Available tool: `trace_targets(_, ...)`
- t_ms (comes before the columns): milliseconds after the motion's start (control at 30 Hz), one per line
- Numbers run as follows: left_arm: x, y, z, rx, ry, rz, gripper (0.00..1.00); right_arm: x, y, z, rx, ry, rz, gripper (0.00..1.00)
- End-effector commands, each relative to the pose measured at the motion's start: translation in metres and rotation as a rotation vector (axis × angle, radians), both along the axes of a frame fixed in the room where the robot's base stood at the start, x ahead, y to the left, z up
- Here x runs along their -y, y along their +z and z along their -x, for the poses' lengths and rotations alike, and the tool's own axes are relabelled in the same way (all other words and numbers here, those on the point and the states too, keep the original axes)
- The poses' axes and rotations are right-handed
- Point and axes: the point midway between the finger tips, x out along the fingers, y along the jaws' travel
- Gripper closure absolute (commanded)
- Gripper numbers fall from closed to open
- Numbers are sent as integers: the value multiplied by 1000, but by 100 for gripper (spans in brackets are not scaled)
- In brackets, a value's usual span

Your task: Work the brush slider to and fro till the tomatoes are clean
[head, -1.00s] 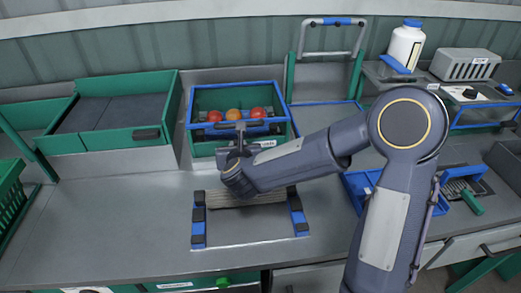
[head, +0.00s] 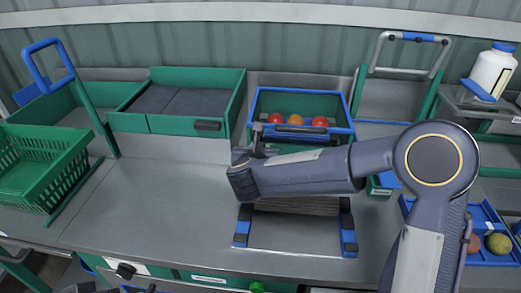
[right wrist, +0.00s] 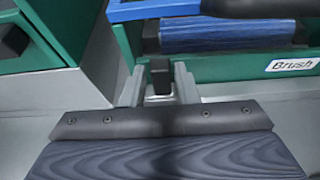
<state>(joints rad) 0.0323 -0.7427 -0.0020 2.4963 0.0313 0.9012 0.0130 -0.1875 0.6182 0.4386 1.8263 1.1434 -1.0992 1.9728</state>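The green washing box (head: 352,108) with a blue rim stands at the back of the bench. Two red tomatoes and an orange tomato (head: 295,119) sit in it. The brush slider's black bar (head: 312,130) crosses the box's front, and its blue bristles (right wrist: 225,36) show in the right wrist view. My right gripper (head: 257,138) is at the box's left front corner. In the right wrist view its grey fingers (right wrist: 160,76) stand closely on both sides of the slider's black handle (right wrist: 160,70). My left gripper is not in view.
A dark-lined green tray (head: 175,124) stands left of the box, and a green crate (head: 40,165) is at far left. A grey roller mat (head: 298,205) between blue rails lies in front. The bench (head: 150,195) at left is clear.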

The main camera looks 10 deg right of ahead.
Motion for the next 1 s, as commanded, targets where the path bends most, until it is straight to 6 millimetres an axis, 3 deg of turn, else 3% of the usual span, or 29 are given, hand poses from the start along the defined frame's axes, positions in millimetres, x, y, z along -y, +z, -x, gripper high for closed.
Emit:
trace_targets(100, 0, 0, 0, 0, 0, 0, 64, 0, 0, 0, 1, -1, 1, 58)
trace_targets(433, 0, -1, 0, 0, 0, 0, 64, 0, 2, 4, 2, -1, 0, 58)
trace_targets(800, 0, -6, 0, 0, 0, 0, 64, -15, 24, 55, 4, 2, 1, 58)
trace_targets(1000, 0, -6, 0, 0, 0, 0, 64, -18, 29, 69, 1, 0, 0, 58)
